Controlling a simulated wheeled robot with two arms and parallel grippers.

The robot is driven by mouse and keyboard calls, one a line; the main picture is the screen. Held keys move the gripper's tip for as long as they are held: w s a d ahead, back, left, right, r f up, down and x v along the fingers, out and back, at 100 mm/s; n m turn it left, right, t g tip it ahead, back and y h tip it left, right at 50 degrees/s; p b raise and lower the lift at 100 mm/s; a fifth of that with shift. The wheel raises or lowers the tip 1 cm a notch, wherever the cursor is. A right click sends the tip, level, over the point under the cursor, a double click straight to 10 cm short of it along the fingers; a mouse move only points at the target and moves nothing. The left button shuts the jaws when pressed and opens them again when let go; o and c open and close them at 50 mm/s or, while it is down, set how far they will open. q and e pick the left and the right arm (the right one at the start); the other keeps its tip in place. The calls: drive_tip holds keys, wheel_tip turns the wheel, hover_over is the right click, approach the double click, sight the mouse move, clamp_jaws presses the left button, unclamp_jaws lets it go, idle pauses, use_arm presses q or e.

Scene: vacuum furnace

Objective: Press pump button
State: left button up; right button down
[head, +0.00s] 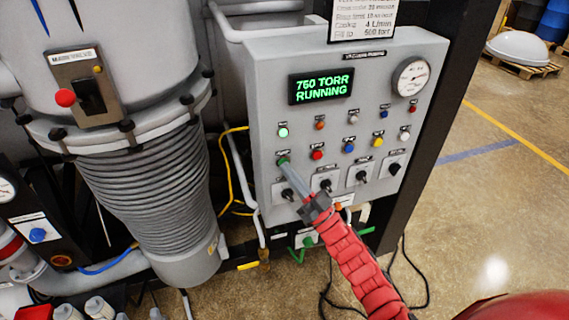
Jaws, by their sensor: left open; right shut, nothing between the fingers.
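The grey control panel (263,90) fills the middle of the head view. Its black display (321,87) reads "760 TORR RUNNING" in green. A green button (282,160) sits at the left end of the panel's lower button row, under a small label too blurred to read surely. My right gripper (286,168) comes from the lower right on a red arm. It is shut and empty, and its tip is at the green button, partly covering it. I cannot tell whether it touches or presses the button. My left gripper is not in view.
A lit pale green button (283,132) and several coloured buttons are close by. Black rotary switches (326,186) line the panel's bottom. A round gauge (410,77) is at upper right. A ribbed grey column (150,190) stands left. Open floor (490,200) lies right.

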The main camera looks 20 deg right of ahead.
drive_tip(key=shift+s, duration=0.8)
drive_tip(key=shift+p, duration=0.3)
drive_tip(key=s+p, duration=0.2)
drive_tip(key=s, duration=0.3)
drive_tip(key=shift+d, duration=0.1)
idle(0.5)
